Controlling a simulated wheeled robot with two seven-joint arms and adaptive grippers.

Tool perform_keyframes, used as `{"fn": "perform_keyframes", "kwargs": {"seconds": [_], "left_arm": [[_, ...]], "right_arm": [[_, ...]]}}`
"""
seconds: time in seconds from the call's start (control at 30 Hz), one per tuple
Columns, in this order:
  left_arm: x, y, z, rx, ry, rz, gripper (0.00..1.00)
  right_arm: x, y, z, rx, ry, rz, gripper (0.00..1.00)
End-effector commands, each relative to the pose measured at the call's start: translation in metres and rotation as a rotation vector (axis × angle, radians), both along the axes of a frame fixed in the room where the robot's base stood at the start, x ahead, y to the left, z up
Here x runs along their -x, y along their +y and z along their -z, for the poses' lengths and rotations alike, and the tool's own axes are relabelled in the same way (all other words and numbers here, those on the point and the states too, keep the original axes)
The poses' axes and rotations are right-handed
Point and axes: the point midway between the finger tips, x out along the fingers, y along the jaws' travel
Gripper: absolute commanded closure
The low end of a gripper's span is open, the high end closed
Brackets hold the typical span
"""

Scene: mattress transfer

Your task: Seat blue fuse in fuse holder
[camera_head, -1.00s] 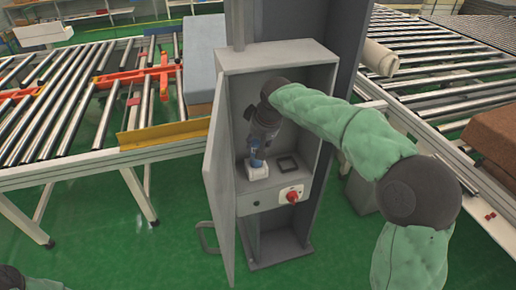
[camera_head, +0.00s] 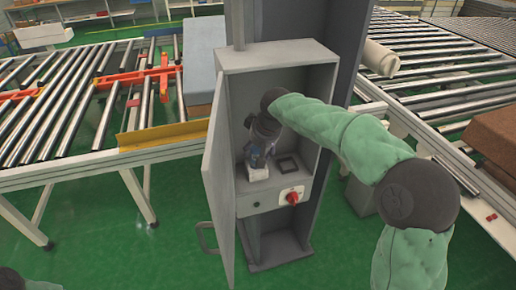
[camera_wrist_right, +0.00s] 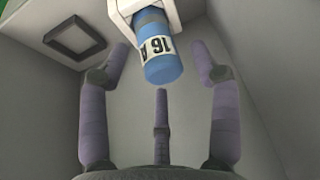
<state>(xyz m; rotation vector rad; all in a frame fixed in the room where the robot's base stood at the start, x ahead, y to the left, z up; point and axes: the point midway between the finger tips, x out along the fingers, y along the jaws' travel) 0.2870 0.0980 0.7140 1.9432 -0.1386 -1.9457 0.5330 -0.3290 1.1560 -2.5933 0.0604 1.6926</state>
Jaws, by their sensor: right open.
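The blue fuse (camera_wrist_right: 162,56) has a white band reading "16 A". Its upper end meets the white fuse holder (camera_wrist_right: 142,10) in the right wrist view; how deep it sits I cannot tell. In the head view the white holder (camera_head: 258,173) stands on the ledge inside the open grey cabinet. My right gripper (camera_head: 257,158) is inside the cabinet just above the holder. In the right wrist view its fingers are spread open around the fuse, with gaps at the sides. The gripper partly hides the fuse in the head view. My left gripper is out of view.
A dark square frame (camera_head: 287,165) lies right of the holder. A red rotary switch (camera_head: 292,198) is on the panel below. The cabinet door (camera_head: 218,180) stands open at the left; cabinet walls are close around the gripper. Roller conveyors (camera_head: 60,100) flank the cabinet.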

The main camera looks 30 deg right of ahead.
Motion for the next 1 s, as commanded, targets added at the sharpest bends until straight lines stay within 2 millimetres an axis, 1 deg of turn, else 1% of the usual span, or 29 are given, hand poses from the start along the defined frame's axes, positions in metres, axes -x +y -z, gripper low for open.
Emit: {"fn": "perform_keyframes", "kwargs": {"seconds": [0.17,0.5,0.6,0.7,0.8,1.0], "left_arm": [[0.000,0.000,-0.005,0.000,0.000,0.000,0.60],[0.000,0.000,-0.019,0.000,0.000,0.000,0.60],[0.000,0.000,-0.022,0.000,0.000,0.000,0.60],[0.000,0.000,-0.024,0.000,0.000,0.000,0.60],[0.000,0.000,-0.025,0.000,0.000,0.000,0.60],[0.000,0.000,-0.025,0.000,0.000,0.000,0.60]], "right_arm": [[0.005,0.000,-0.017,0.000,-0.003,0.000,0.37],[0.032,0.001,-0.079,0.000,-0.005,0.000,0.37],[0.038,0.001,-0.093,0.001,-0.003,-0.001,0.37],[0.043,0.001,-0.103,0.001,-0.002,-0.001,0.37],[0.046,0.001,-0.110,0.000,-0.002,0.000,0.37],[0.048,0.001,-0.112,0.000,0.000,0.000,0.37]]}}
